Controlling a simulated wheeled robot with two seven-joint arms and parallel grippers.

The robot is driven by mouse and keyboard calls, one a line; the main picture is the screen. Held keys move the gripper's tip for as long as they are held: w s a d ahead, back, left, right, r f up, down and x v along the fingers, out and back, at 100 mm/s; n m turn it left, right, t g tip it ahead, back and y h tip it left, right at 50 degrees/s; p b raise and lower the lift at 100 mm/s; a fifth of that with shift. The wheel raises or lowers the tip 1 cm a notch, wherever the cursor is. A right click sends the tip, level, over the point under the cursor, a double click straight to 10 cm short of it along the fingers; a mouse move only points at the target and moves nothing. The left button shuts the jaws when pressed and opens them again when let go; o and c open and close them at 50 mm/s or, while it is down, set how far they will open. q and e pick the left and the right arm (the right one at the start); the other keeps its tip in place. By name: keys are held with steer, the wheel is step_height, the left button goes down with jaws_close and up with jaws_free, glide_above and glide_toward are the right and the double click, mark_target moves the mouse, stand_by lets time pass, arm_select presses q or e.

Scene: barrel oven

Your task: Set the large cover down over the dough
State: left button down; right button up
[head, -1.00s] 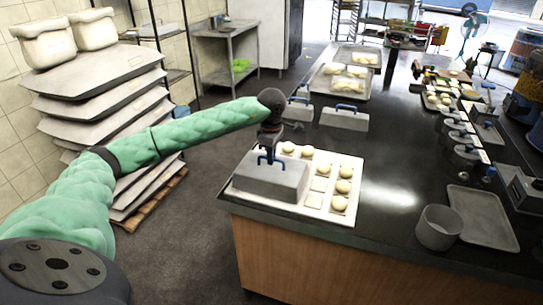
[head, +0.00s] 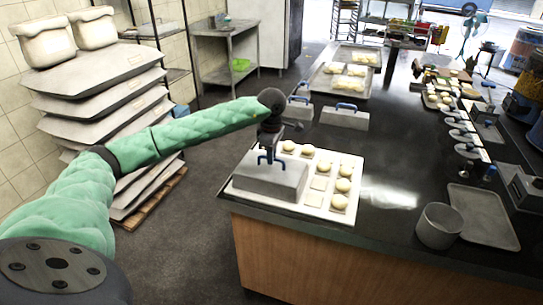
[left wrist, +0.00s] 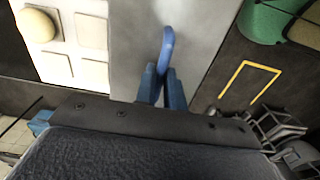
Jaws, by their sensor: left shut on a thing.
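The large cover (head: 268,184) is a grey metal box with a blue handle on top. It is over the left part of the pale dough tray (head: 315,203) at the counter's near left corner. I cannot tell whether its rim touches the tray. Several round dough pieces (head: 344,185) show uncovered behind and to the right of it; anything under the cover is hidden. My left gripper (head: 267,158) is above the cover, shut on its blue handle. In the left wrist view the handle (left wrist: 167,48) stands between the fingers (left wrist: 163,85). My right gripper is not in view.
Two smaller covers with blue handles (head: 345,118) stand behind the tray. Dough trays (head: 340,82) lie farther back. A grey pot (head: 438,228) and an empty tray (head: 485,215) are at the right. The dark counter between is clear.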

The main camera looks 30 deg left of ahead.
arm_select(q)
steer(key=shift+f, duration=0.25)
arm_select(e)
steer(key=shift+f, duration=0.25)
arm_select(q)
steer(key=c, duration=1.4)
jaws_free()
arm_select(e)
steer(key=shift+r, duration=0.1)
